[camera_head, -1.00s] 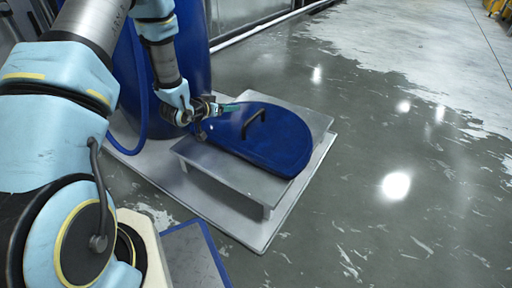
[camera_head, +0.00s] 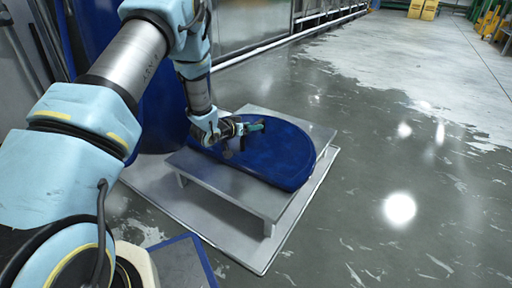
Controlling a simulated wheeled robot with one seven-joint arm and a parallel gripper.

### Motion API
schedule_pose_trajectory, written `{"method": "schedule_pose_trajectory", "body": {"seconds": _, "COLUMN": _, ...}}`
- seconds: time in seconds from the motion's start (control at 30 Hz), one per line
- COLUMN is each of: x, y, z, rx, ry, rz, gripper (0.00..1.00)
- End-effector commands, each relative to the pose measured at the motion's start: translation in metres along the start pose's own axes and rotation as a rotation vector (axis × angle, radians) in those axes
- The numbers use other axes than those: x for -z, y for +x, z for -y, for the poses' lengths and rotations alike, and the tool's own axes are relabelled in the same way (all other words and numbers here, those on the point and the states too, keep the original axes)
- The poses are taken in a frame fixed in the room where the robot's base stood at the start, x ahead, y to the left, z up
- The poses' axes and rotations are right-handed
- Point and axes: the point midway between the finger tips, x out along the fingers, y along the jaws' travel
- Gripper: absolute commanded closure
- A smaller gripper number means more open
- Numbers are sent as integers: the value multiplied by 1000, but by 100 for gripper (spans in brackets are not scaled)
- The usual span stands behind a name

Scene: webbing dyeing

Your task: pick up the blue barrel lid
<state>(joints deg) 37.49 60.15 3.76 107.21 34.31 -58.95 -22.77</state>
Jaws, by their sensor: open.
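The blue barrel lid (camera_head: 285,153) is a flat, dark blue disc with one straight-looking side at the left. It lies flat on a low grey metal stand (camera_head: 238,195). My gripper (camera_head: 258,126) is open over the lid's far left part, its fingertips pointing right. The lid's handle is hidden or merged with the gripper, so I cannot tell whether the fingers are around it or short of it. My arm covers part of the lid's left edge.
A tall blue barrel (camera_head: 158,115) stands behind my arm at the left. The stand sits on a pale base plate (camera_head: 250,252). A blue-edged panel (camera_head: 185,262) is at the bottom. The wet floor (camera_head: 400,160) to the right is clear. Yellow items (camera_head: 424,9) are far off.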

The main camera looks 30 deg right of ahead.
Motion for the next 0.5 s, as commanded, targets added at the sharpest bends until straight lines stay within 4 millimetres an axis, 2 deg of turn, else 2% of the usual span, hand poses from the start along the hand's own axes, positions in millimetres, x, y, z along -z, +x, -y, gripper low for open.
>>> {"method": "schedule_pose_trajectory", "body": {"seconds": 0.1, "x": -4, "y": 18, "z": 0, "rx": -1, "ry": 2, "rz": -1, "gripper": 43}}
{"method": "schedule_pose_trajectory", "body": {"seconds": 0.2, "x": -2, "y": 25, "z": 0, "rx": 0, "ry": 2, "rz": -1, "gripper": 43}}
{"method": "schedule_pose_trajectory", "body": {"seconds": 0.47, "x": 0, "y": 26, "z": 0, "rx": 0, "ry": 0, "rz": 1, "gripper": 43}}
{"method": "schedule_pose_trajectory", "body": {"seconds": 0.5, "x": 0, "y": 25, "z": 0, "rx": 0, "ry": 0, "rz": 1, "gripper": 48}}
